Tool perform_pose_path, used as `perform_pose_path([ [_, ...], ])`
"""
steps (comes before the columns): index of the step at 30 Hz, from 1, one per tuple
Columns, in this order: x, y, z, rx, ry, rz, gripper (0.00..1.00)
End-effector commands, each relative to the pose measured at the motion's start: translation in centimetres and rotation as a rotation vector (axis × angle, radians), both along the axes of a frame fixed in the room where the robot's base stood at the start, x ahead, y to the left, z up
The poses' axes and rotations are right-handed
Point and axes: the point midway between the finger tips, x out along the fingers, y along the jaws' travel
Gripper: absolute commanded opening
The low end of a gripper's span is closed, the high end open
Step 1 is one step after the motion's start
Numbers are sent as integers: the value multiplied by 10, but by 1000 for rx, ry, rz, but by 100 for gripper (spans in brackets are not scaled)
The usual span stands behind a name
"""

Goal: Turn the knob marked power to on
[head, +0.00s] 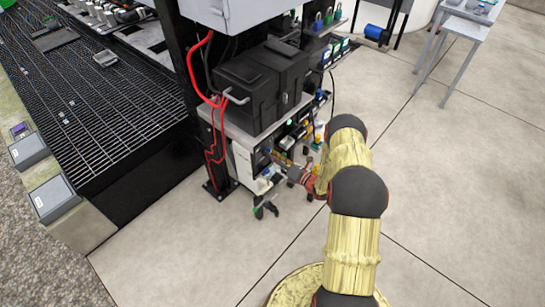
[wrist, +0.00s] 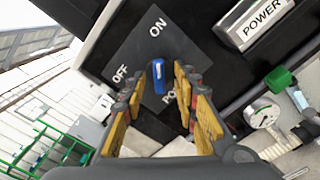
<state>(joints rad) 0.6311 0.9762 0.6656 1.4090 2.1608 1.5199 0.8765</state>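The blue knob (wrist: 158,78) stands on a dark square plate (wrist: 185,45) marked OFF to its left and ON above it in the wrist view. The knob's long side runs nearly upright in the picture, but I cannot tell its exact setting. A third label under the knob is partly hidden and shows only "PO". My gripper (wrist: 160,84) is open, with one orange finger on each side of the knob. I cannot tell whether either finger touches it. In the head view my gripper (head: 294,174) is small beside the equipment stand, and the knob cannot be made out.
A silver POWER nameplate (wrist: 262,20) is on the panel at the upper right. A gauge (wrist: 262,112) and a green-handled fitting (wrist: 279,79) sit to the right. In the head view a black case (head: 262,85) with red cables stands above. Open floor (head: 455,170) lies right of my arm.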

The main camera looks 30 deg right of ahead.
Motion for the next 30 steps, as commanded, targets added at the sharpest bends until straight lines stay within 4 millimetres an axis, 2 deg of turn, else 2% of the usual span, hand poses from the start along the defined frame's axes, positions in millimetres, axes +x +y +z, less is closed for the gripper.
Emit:
perform_pose_path([
  [6,-1,-1,0,0,0,0,30],
  [10,-12,-5,0,0,1,-2,30],
  [21,-79,-31,0,0,1,-4,30],
  [25,-98,-37,0,1,0,-3,30],
  [30,-111,-41,0,1,0,-1,30],
])
